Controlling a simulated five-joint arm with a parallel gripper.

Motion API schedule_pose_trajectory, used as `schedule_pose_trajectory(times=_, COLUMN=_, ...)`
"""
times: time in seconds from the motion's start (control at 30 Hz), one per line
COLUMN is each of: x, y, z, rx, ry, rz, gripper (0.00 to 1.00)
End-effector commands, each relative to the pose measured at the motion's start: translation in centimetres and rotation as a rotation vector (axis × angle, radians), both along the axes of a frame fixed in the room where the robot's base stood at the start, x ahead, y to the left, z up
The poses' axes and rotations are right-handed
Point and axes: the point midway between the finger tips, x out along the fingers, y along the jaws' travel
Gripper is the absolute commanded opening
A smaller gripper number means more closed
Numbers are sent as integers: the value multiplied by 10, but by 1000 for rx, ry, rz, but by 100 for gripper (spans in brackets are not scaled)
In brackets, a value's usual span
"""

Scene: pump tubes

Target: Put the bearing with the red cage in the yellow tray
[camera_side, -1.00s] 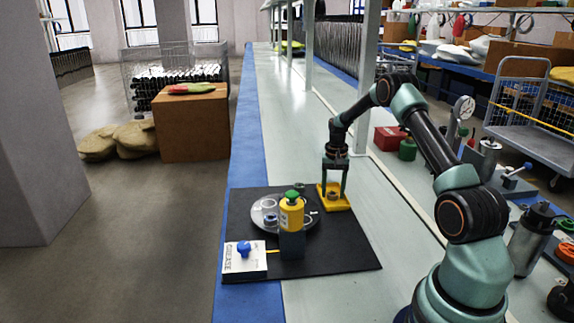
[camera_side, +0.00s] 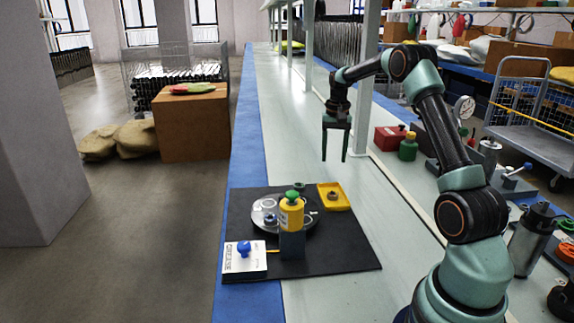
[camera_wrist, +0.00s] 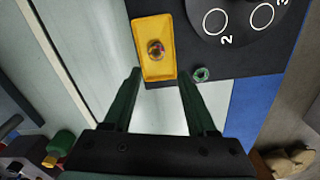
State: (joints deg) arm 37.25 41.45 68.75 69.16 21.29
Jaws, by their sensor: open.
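The yellow tray (camera_side: 343,203) sits at the far right corner of the black mat. A small bearing (camera_side: 332,195) lies inside it. In the wrist view the bearing (camera_wrist: 156,51) shows a reddish centre and lies flat on the floor of the tray (camera_wrist: 157,72). My gripper (camera_side: 334,158) is open and empty, raised beyond the tray with its fingers pointing down. In the wrist view my gripper's fingertips (camera_wrist: 160,74) are spread apart, with nothing between them.
A green-marked bearing (camera_wrist: 201,74) lies on the mat beside the tray. A round numbered plate (camera_side: 262,225) holds a blue-marked part (camera_side: 270,219). A white grease box (camera_side: 243,263) lies front left.

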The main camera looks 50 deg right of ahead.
Motion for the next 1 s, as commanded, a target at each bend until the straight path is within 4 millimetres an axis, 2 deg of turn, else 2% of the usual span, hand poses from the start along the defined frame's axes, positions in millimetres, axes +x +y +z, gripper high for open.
schedule_pose_trajectory(times=0.13, x=7, y=41, z=36, rx=-33, ry=-45, rz=110, gripper=57)
schedule_pose_trajectory(times=0.27, x=5, y=91, z=70, rx=-68, ry=-95, rz=242, gripper=57)
schedule_pose_trajectory(times=0.4, x=-7, y=143, z=98, rx=-106, ry=-154, rz=386, gripper=57)
schedule_pose_trajectory(times=0.5, x=-22, y=179, z=112, rx=-131, ry=-196, rz=487, gripper=57)
schedule_pose_trajectory(times=0.63, x=-46, y=221, z=123, rx=-163, ry=-254, rz=617, gripper=57)
schedule_pose_trajectory(times=0.8, x=-82, y=269, z=125, rx=-201, ry=-330, rz=783, gripper=57)
schedule_pose_trajectory(times=1.0, x=-117, y=304, z=113, rx=-235, ry=-404, rz=936, gripper=57)
